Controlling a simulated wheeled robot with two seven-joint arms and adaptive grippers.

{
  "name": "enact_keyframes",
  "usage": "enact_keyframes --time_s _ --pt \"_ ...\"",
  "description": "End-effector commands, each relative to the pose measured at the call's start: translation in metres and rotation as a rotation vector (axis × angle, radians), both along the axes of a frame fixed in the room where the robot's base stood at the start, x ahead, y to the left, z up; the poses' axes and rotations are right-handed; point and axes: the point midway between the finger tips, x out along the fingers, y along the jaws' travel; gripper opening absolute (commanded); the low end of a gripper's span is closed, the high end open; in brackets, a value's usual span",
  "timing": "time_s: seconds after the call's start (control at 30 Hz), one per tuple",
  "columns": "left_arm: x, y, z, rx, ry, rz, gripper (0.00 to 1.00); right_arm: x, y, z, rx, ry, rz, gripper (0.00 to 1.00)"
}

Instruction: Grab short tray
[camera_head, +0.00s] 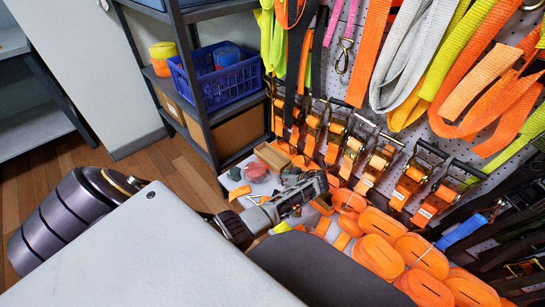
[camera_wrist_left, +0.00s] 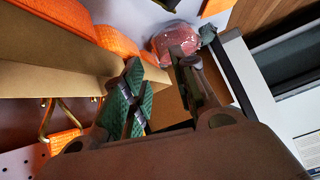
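A brown cardboard tray-like piece (camera_head: 272,155), possibly the short tray, stands by the wall behind small goods in the head view. In the left wrist view, brown cardboard walls (camera_wrist_left: 50,85) fill the left side; I cannot tell whether they belong to that piece. My left gripper (camera_head: 308,188) is in front of the cardboard, over the cluttered surface. In the wrist view its fingers (camera_wrist_left: 156,60) are apart, with green pads on the left one and nothing clearly held between them. Its contact with the cardboard cannot be judged. My right gripper is not in view.
Several orange strap rolls (camera_head: 378,255) lie right of the left gripper. Ratchet straps (camera_head: 372,168) hang close behind it on the pegboard. A plastic-wrapped red item (camera_wrist_left: 174,40) lies beyond the fingers. A blue basket (camera_head: 220,78) sits on a shelf at left.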

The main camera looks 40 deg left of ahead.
Motion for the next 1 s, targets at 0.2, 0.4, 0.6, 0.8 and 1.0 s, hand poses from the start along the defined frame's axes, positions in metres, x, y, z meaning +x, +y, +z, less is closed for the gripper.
enact_keyframes --time_s 0.2,0.4,0.6,0.8,1.0 --pt "0.028 0.018 0.017 0.090 -0.117 0.089 0.28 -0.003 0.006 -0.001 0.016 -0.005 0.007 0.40" --pt "0.041 0.028 0.028 0.139 -0.187 0.132 0.28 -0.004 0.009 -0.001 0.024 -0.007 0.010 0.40" --pt "0.044 0.030 0.030 0.149 -0.204 0.141 0.28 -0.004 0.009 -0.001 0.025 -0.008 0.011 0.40" --pt "0.044 0.030 0.030 0.148 -0.203 0.141 0.28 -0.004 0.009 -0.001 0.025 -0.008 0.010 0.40" --pt "0.043 0.029 0.029 0.148 -0.202 0.140 0.28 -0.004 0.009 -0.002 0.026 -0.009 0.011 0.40"
